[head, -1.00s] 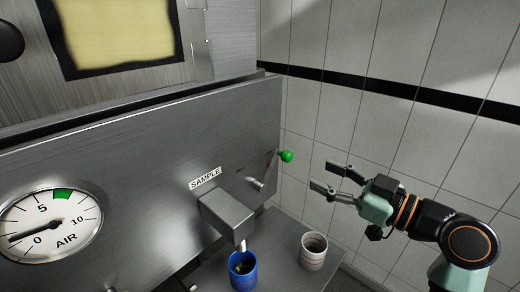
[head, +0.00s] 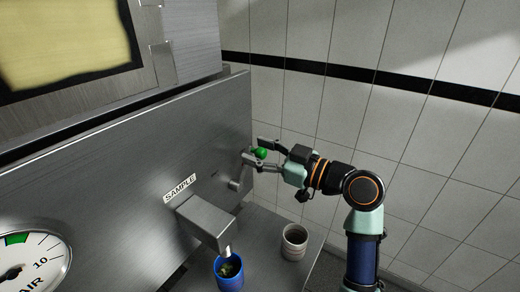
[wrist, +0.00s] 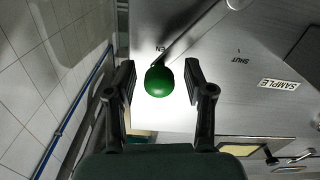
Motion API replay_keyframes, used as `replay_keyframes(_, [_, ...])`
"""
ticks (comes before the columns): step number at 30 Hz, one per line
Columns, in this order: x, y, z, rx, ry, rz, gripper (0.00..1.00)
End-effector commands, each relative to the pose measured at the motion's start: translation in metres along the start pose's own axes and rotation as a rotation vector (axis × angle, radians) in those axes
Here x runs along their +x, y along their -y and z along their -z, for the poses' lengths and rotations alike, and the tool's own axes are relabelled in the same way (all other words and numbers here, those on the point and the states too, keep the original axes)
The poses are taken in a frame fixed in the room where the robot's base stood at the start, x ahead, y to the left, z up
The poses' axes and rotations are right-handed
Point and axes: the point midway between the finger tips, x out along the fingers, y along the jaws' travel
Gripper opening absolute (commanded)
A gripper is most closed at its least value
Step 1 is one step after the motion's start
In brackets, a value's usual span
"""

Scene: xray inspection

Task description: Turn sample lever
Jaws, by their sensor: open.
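The sample lever ends in a green ball knob (wrist: 159,81), which also shows in the head view (head: 261,153). Its metal rod (wrist: 190,32) runs up and right from the knob to a pivot on the panel. In the wrist view the knob sits between the two open fingers of my gripper (wrist: 159,85), with a gap on each side. In the head view my gripper (head: 262,156) reaches in from the right around the knob. The SAMPLE label (head: 180,188) is on the metal panel, left of the lever. A partly covered "EN" marking and "SHUT" show beside the rod.
A metal spout box (head: 206,222) juts from the panel below the label. A blue cup (head: 229,274) with contents stands under the spout. A pale cup (head: 294,242) stands to its right on the shelf. An air gauge (head: 30,262) is at lower left. A tiled wall (head: 400,130) is behind.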

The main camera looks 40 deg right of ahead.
Motion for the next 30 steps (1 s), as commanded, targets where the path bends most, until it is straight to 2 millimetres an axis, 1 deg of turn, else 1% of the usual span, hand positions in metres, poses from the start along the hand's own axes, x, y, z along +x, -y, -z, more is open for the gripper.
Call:
replay_keyframes(3, [-0.0003, -0.0001, -0.0002, 0.000, 0.000, 0.000, 0.53])
replay_keyframes(4, [-0.0003, -0.0001, -0.0002, 0.000, 0.000, 0.000, 0.50])
replay_keyframes(13, [-0.0007, -0.0006, -0.0005, 0.000, 0.001, -0.002, 0.00])
replay_keyframes(22, [-0.0009, -0.0010, -0.0015, -0.003, 0.002, -0.004, 0.00])
replay_keyframes(30, [-0.0009, 0.0013, -0.0003, -0.043, 0.003, -0.005, 0.00])
